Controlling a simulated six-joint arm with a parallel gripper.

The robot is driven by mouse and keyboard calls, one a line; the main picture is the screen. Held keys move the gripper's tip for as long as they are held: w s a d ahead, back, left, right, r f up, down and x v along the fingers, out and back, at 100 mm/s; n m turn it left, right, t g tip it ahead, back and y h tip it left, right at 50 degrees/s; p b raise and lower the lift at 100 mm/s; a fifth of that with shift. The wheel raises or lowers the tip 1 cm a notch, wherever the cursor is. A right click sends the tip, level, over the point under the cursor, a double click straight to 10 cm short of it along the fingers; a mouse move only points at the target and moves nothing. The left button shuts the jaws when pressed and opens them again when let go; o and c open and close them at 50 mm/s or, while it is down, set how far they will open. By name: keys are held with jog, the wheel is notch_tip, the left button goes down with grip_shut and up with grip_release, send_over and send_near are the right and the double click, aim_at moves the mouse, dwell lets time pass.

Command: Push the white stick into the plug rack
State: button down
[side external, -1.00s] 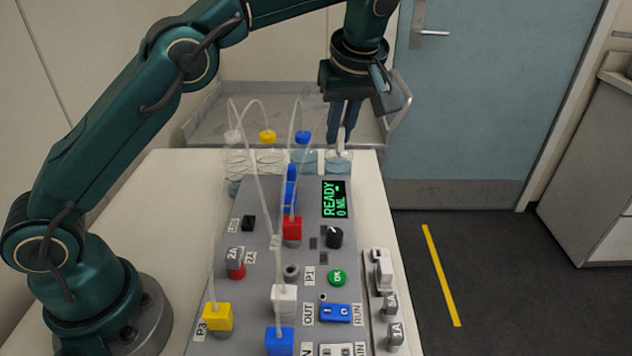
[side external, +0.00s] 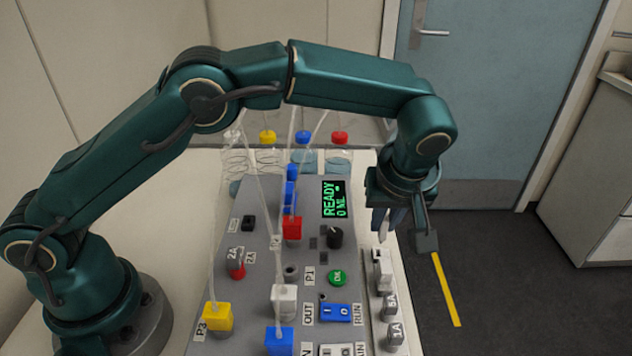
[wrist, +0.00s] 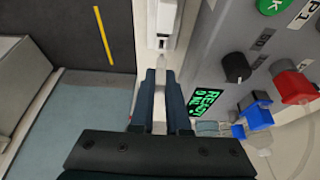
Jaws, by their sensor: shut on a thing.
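My gripper (side external: 382,222) hangs pointing down at the right edge of the machine, beyond the far end of the plug rack (side external: 375,326). It is shut on the white stick (wrist: 159,118), which shows between the two fingers in the wrist view. The stick's lower end (side external: 383,236) shows below the fingers in the side view, above and apart from the rack. The rack is a pale strip along the machine's right side with several grey-white plugs, some labelled 5A and 1A. Its white end block (wrist: 162,22) lies just ahead of the fingertips in the wrist view.
The grey machine panel (side external: 263,290) stands left of the rack, with a black knob (side external: 335,238), green OK button (side external: 338,278) and coloured tube plugs. Capped bottles, one with a red cap (side external: 340,137), stand behind it. Open floor lies to the right.

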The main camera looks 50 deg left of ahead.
aim_at(384, 232)
jog(key=shift+f, duration=1)
jog(key=shift+f, duration=0.9)
dwell(0.9)
jog(key=c, duration=0.8)
grip_release()
